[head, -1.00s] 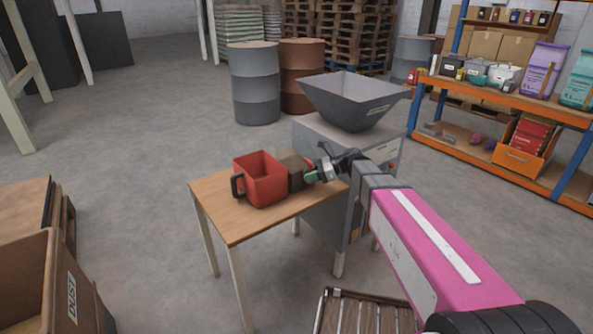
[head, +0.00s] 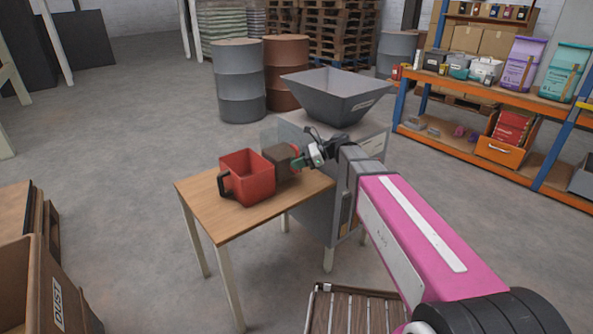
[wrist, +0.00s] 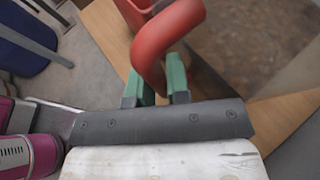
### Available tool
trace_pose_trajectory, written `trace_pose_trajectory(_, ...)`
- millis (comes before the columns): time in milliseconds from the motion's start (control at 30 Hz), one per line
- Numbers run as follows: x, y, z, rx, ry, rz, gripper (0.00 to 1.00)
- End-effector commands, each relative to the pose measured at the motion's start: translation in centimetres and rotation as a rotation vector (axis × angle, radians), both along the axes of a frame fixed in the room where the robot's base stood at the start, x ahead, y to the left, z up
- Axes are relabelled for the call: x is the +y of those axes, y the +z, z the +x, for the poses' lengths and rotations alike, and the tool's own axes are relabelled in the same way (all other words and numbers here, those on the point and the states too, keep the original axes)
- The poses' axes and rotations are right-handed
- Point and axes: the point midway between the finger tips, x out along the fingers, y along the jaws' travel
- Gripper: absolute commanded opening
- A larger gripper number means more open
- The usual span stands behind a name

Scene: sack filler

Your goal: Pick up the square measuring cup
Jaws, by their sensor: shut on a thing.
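A brown boxy cup (head: 281,164) is at the right of the wooden table in the head view. My gripper (head: 297,161) is at its right side, with green fingertips. In the wrist view, the fingertips (wrist: 161,85) are shut on a thick, curved red handle (wrist: 160,50), which seems to belong to the brown cup. The brown cup seems slightly above the tabletop, though the gap is hard to see. A red square cup (head: 250,182) with a black handle stands upright on the table, just left of the brown one.
The wooden table (head: 225,222) is clear at its front left. A grey hopper (head: 338,100) on a machine stands right behind it. Shelving (head: 470,83) with goods is at right. Drums (head: 240,90) stand behind.

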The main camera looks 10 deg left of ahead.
Motion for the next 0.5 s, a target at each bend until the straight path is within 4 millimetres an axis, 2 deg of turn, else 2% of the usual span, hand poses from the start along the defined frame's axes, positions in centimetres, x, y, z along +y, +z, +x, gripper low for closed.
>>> trace_pose_trajectory(33, 0.0, 1.0, 0.0, -0.004, 0.001, 0.002, 0.0)
trace_pose_trajectory(500, 0.0, 9.1, 0.0, -0.003, 0.0, 0.002, 0.0)
